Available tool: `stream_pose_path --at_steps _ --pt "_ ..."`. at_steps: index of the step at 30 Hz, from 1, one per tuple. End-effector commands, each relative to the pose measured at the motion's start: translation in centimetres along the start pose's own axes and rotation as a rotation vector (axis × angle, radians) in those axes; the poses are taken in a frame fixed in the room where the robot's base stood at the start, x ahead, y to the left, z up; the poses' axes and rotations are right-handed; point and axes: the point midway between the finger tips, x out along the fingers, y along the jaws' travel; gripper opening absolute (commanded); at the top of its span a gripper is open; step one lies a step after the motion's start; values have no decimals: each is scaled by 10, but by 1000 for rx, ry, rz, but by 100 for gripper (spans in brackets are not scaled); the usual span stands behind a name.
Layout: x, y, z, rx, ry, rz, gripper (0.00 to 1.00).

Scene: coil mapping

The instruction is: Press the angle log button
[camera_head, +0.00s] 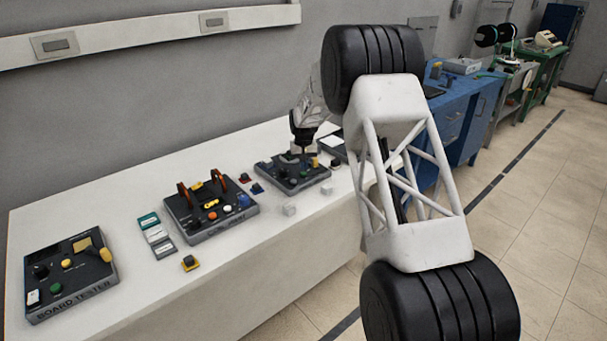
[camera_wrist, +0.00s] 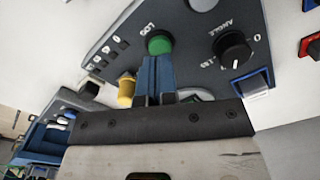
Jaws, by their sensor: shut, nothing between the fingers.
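The green LOG button (camera_wrist: 159,43) sits on a dark grey panel (camera_wrist: 185,22) in the wrist view. A black ANGLE knob (camera_wrist: 235,50) is to its right. My gripper (camera_wrist: 158,62) is shut and empty. Its blue fingertips lie right at the button's lower edge in the picture and cover part of it. I cannot tell whether they touch it. In the head view, my gripper (camera_head: 302,146) is over the back of the panel (camera_head: 292,184) on the white table; the arm hides part of that area.
A yellow cylinder (camera_wrist: 126,90) stands on the panel left of my fingers. In the head view, a device with red-orange levers (camera_head: 211,208) and a BOARD TESTER box (camera_head: 70,272) stand to the left.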

Motion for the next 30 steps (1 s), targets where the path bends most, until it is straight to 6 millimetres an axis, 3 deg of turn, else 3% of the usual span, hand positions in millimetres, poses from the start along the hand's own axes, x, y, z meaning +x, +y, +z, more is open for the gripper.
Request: stream_pose_path --at_steps 30 --pt "21 0 0 0 0 0 0"
